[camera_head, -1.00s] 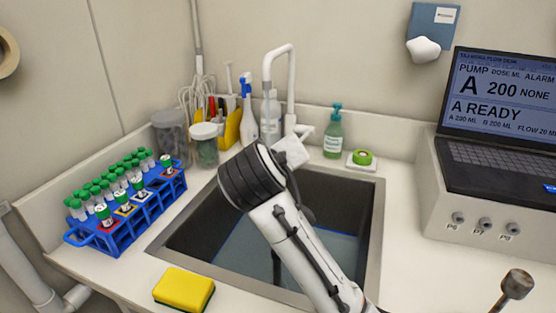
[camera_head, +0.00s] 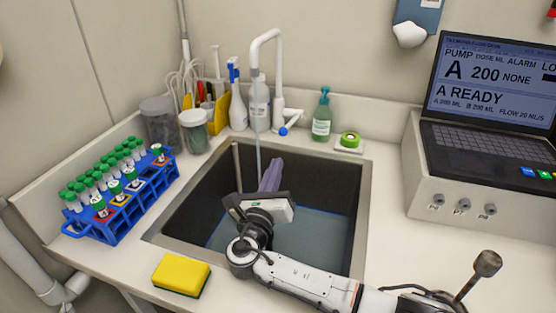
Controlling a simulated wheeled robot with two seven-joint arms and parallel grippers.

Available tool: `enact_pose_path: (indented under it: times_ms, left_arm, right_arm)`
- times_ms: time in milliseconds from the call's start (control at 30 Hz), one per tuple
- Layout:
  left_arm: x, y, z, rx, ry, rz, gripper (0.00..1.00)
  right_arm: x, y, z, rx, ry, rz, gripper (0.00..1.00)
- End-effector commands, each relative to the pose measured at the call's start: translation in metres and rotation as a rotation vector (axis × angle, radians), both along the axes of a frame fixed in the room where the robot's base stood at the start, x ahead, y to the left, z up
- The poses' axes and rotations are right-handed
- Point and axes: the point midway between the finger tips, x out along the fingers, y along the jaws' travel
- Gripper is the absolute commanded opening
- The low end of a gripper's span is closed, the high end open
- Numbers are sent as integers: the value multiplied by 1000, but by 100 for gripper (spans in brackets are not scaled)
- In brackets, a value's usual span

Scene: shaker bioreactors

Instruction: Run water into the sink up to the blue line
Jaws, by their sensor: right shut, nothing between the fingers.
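The sink (camera_head: 362,190) is a dark basin with a grey metal rim. Bluish water (camera_head: 312,236) shows low in it, with a thin blue line near its edge; I cannot tell the exact gap between them. The white tap (camera_head: 279,80) arches over the back edge, and a thin pale stream (camera_head: 258,155) falls from its spout. My right gripper (camera_head: 272,172) is shut and empty over the sink, below and in front of the tap, apart from the lever. My left gripper is out of view.
A blue rack of green-capped tubes (camera_head: 115,228) stands left of the sink. A yellow sponge (camera_head: 181,274) lies at the front. Jars and bottles crowd the back left. A green soap bottle (camera_head: 322,115) stands behind the sink, and a pump console (camera_head: 450,185) at right.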

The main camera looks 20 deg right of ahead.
Motion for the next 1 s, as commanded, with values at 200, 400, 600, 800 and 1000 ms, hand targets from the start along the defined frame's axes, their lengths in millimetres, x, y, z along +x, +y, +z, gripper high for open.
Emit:
enact_pose_path:
  times_ms: [200, 400, 600, 800, 1000]
  left_arm:
    - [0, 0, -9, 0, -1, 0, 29]
    - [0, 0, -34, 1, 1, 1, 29]
    - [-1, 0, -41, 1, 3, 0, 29]
    - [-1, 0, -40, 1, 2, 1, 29]
    - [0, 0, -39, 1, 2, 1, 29]
  right_arm:
    - [36, -22, 0, 3, -4, -4, 0]
    - [62, -36, 2, 5, -3, -3, 0]
    - [73, -42, 6, 8, -2, -1, 0]
    - [74, -43, 7, 8, -1, -2, 0]
    - [75, -37, 10, 9, -1, 5, 0]
